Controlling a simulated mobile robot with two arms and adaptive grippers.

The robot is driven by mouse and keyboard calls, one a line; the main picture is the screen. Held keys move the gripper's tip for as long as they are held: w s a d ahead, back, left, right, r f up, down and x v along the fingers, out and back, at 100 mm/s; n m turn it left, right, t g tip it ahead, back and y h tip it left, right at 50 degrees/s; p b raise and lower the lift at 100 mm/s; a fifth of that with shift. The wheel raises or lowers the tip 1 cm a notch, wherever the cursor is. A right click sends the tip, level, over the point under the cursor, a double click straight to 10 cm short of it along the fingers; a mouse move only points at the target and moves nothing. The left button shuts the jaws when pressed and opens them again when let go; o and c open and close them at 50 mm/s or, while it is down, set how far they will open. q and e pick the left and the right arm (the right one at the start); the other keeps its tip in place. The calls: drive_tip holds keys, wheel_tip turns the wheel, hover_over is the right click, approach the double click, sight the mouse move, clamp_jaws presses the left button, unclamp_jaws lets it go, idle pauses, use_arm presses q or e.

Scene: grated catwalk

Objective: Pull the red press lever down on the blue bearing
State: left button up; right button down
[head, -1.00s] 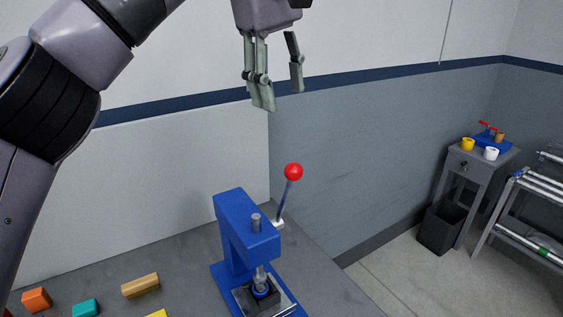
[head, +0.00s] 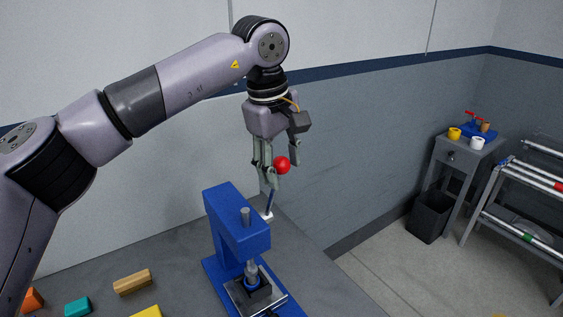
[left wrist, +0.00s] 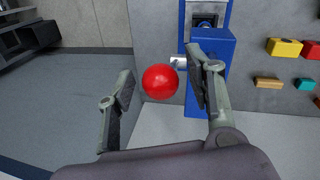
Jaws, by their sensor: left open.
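The red ball knob (head: 282,165) tops the press lever (head: 270,200), which stands up at the right side of the blue press (head: 236,230). My left gripper (head: 279,170) is open, pointing down, with its fingers around the height of the knob. In the left wrist view the knob (left wrist: 160,82) lies between the two open fingers (left wrist: 160,92), with gaps on both sides. The blue bearing (head: 252,284) sits in the dark holder under the press ram. My right gripper is not in view.
Wooden, teal, orange and yellow blocks (head: 132,282) lie on the grey bench (head: 185,255) left of the press. A small grey stand (head: 458,165) with cups, a black bin (head: 430,215) and a metal rack (head: 525,205) stand at right. The wall is behind the press.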

use_arm(q)
drive_tip(key=shift+w+f, duration=0.1)
drive_tip(key=shift+f, duration=0.25)
drive_tip(key=shift+c, duration=0.5)
clamp_jaws()
